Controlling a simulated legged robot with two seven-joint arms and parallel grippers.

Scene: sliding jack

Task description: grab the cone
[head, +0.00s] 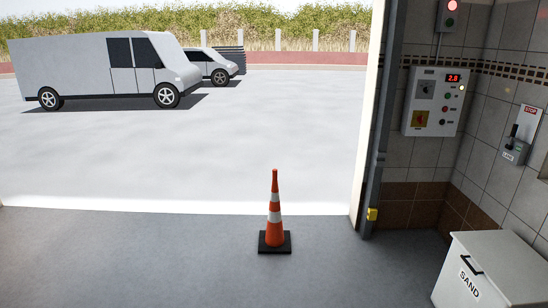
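An orange traffic cone (275,228) with white bands and a square black base stands upright on the grey floor, a little below the middle of the head view. It is near the edge of the doorway, with bright pavement behind it. Nothing touches it or covers it. Neither of my grippers shows in the head view.
A white box marked SAND (508,260) stands at the lower right. A door post (372,150) and a control panel (435,102) on the tiled wall are at the right. A van (95,70) is parked outside. The floor around the cone is clear.

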